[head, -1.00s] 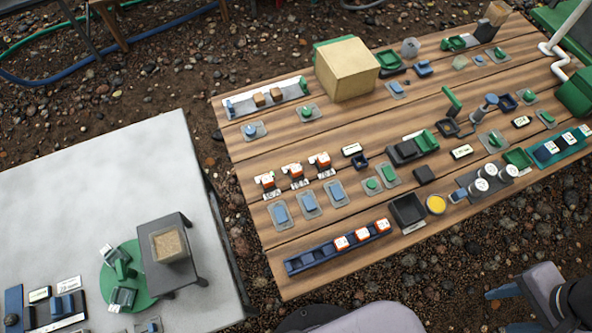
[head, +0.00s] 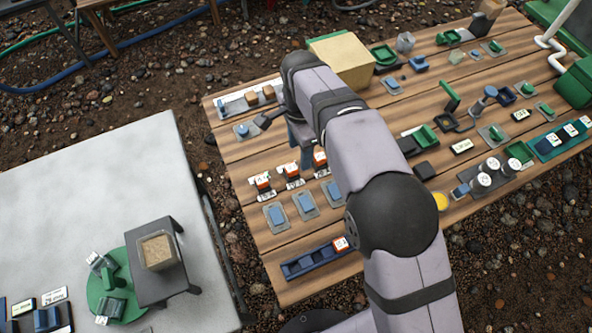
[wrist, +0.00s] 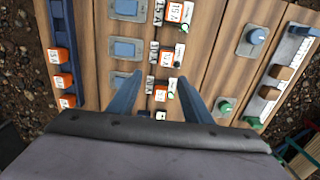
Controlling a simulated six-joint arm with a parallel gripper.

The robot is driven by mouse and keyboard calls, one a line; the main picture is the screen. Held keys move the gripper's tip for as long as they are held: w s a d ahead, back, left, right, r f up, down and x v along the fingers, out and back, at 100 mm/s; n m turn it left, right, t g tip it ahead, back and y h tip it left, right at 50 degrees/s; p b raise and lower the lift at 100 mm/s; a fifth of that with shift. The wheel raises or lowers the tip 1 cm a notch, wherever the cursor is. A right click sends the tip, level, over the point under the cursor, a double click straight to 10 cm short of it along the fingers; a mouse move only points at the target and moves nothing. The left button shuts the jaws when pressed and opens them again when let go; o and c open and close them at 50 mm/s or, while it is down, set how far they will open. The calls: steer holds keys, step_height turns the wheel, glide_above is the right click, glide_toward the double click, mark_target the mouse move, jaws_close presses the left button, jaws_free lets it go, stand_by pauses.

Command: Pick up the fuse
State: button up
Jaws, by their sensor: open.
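Several orange-and-white fuses show. Three stand in a row mid-table: the left fuse (head: 263,183), the middle fuse (head: 291,171) and the right fuse (head: 320,160). In the wrist view this row has a top fuse (wrist: 175,12), a middle fuse (wrist: 166,55) and a lower fuse (wrist: 167,88). Other fuses sit in a blue rail (head: 300,266); my arm hides part of it. My gripper (head: 305,158) is open above the row, by the right fuse. In the wrist view its blue fingers (wrist: 160,76) flank the lower fuse; nothing is gripped. I cannot tell its height.
Blue-topped plates (head: 305,203) lie beside the row. A tan box (head: 345,58) and a grey tray (head: 232,108) stand behind it. Green and black parts crowd the right of the wooden table. A grey table (head: 90,190) is at left.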

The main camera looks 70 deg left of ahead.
mark_target(291, 167)
steer(key=shift+s+a+f, duration=0.15)
steer(key=shift+s+a, duration=0.05)
steer(key=shift+s, duration=0.45)
steer(key=shift+s+a+f, duration=0.15)
steer(key=shift+s+a, duration=0.05)
steer(key=shift+s, duration=0.4)
steer(key=shift+w+a+f+p, duration=0.15)
steer(key=shift+f+p, duration=0.45)
steer(key=shift+f, duration=1.2)
steer(key=shift+w+d+f+p, duration=0.15)
steer(key=shift+f+p, duration=0.45)
steer(key=shift+f, duration=1.2)
steer(key=shift+a, duration=0.1)
steer(key=shift+c, duration=0.6)
steer(key=c, duration=1)
